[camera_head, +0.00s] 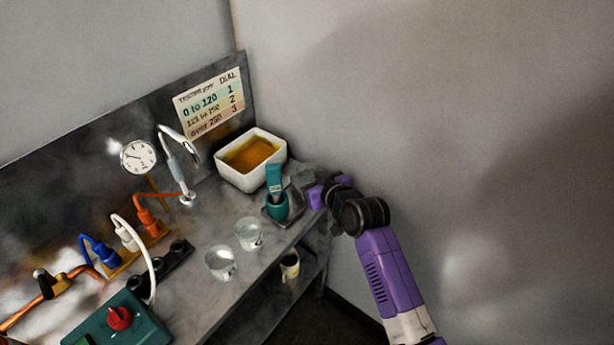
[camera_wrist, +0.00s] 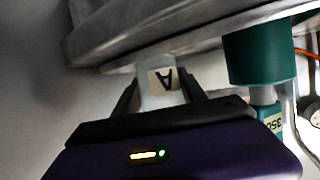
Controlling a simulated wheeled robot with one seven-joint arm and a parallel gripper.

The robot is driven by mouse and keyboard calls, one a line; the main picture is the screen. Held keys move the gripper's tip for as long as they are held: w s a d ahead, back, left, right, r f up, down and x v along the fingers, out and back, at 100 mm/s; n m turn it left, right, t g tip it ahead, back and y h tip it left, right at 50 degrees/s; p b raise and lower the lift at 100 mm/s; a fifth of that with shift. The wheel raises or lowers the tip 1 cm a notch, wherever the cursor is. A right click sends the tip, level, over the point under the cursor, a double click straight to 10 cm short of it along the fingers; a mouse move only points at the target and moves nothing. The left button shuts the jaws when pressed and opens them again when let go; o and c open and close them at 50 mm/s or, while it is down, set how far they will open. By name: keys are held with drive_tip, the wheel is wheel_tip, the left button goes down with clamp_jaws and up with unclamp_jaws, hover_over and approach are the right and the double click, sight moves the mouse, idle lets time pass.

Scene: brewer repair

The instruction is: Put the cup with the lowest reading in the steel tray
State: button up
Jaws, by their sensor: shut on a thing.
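My gripper (camera_wrist: 160,88) is shut on a pale cup (camera_wrist: 156,101) with an upside-down letter A on its label. In the head view, my gripper (camera_head: 303,186) is at the bench's right end, and the held cup is hidden there. A teal meter (camera_head: 276,203) stands just left of it; it also shows in the wrist view (camera_wrist: 258,56), with a label that seems to read 350. Two clear cups (camera_head: 249,234) (camera_head: 221,263) stand apart on the bench; no readings on them are legible. I cannot clearly tell the steel tray from the grey surfaces by my gripper.
A white basin (camera_head: 227,174) of amber liquid stands behind the meter. A chart (camera_head: 209,102) and a round dial (camera_head: 138,156) are at the back. Cables, a teal box with a red knob (camera_head: 120,318) fill the left. A cream mug (camera_head: 290,265) sits on the lower shelf.

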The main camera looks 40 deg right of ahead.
drive_tip(key=shift+f, duration=0.1)
drive_tip(key=o, duration=1.4)
drive_tip(key=shift+r, duration=0.25)
drive_tip(key=v, duration=1.2)
drive_tip(key=s+a+f, duration=0.3)
drive_tip(key=s+a, duration=0.1)
drive_tip(key=s, duration=0.4)
drive_tip(key=s+a+f, duration=0.3)
drive_tip(key=s+a, duration=0.1)
drive_tip(key=s, duration=0.3)
drive_tip(key=s+a+r, duration=0.3)
drive_tip(key=s+r, duration=0.1)
drive_tip(key=s, duration=0.5)
drive_tip(key=s+a+r+n+t+y, duration=0.1)
drive_tip(key=s+a+r, duration=0.2)
drive_tip(key=s, duration=0.5)
drive_tip(key=shift+s+r+y+b, duration=0.3)
drive_tip(key=shift+s+r, duration=0.1)
drive_tip(key=shift+r, duration=0.05)
